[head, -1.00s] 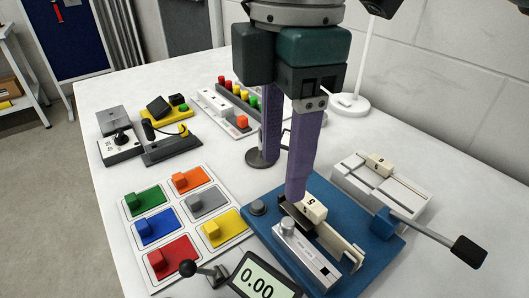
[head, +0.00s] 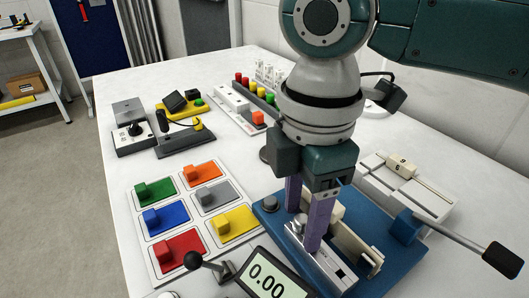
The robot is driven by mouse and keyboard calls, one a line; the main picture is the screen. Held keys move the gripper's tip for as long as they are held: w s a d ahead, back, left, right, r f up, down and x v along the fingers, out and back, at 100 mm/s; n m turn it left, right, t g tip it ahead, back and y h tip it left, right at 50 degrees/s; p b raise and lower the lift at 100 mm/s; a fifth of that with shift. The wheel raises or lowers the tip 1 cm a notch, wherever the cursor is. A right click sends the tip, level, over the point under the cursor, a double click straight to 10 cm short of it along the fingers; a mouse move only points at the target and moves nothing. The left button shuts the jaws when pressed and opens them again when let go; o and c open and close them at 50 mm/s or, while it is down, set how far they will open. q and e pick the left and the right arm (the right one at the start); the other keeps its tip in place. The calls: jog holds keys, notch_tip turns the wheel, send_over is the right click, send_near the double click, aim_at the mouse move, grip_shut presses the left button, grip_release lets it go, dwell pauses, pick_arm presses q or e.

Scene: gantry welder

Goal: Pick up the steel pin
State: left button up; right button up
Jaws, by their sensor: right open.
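My right gripper (head: 304,230) points down over the blue fixture (head: 346,287) at the lower right. Its two purple fingers are apart, one on the far side and one on the near side. A small silver cylinder, seemingly the steel pin (head: 298,221), shows between and just left of the fingers, by the silver bar (head: 322,268) of the fixture. The near finger partly hides that area, so I cannot tell whether the fingers touch the pin. My left gripper is out of view.
A grey round knob (head: 270,203) sits on the fixture's left corner. A black-handled lever (head: 501,260) sticks out to the right. A display reading 0.00 (head: 267,284) stands in front. A board of coloured blocks (head: 180,262) lies left. A pale fixture (head: 436,205) stands behind right.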

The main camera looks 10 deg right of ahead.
grip_shut()
dwell(0.4)
